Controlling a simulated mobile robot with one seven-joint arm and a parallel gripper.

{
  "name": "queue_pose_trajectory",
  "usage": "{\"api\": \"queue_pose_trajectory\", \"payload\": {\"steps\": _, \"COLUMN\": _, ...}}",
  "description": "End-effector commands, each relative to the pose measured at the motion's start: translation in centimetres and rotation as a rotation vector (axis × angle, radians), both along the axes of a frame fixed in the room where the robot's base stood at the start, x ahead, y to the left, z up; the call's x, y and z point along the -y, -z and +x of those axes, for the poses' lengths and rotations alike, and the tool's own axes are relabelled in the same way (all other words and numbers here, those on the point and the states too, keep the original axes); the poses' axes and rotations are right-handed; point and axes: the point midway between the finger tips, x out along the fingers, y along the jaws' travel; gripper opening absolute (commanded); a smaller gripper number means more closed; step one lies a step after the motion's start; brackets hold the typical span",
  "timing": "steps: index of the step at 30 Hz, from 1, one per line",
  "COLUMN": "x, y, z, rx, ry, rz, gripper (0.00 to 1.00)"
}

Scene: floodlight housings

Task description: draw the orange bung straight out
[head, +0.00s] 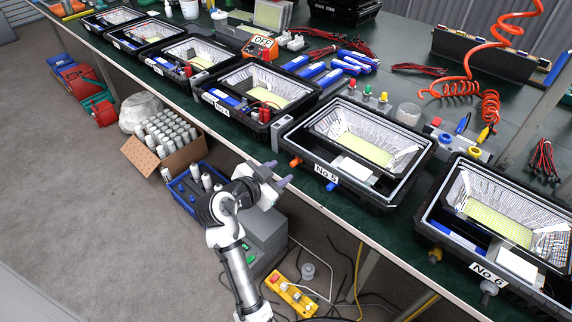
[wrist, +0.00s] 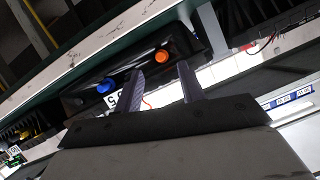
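The orange bung (head: 296,162) sits in the front wall of the black floodlight housing marked No 5 (head: 283,126), left of a blue bung (head: 331,187). In the wrist view the orange bung (wrist: 162,56) shows beyond the fingertips, and the blue bung (wrist: 106,86) is to its lower left. My gripper (head: 279,172) is just left of the orange bung, off the table's front edge, and its fingers are apart with nothing between them. The fingers (wrist: 159,70) also show apart in the wrist view. They do not appear to touch the bung.
The housing stands near the front edge of the green table (head: 256,150). Housing No 6 (head: 425,226) stands to the right and another housing (head: 212,101) to the left. Below are a blue crate (head: 182,201), a cardboard box (head: 140,156) and a yellow power strip (head: 291,295) on the floor.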

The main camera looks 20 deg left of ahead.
Motion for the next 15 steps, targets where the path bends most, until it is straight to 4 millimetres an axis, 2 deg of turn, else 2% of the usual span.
{"api": "queue_pose_trajectory", "payload": {"steps": 6, "x": 0.7, "y": 1.1, "z": 3.0, "rx": -0.001, "ry": 0.001, "rz": -0.001, "gripper": 0.39}}
{"api": "queue_pose_trajectory", "payload": {"steps": 15, "x": 1.0, "y": 1.7, "z": 4.2, "rx": 0.0, "ry": -0.002, "rz": 0.001, "gripper": 0.39}}
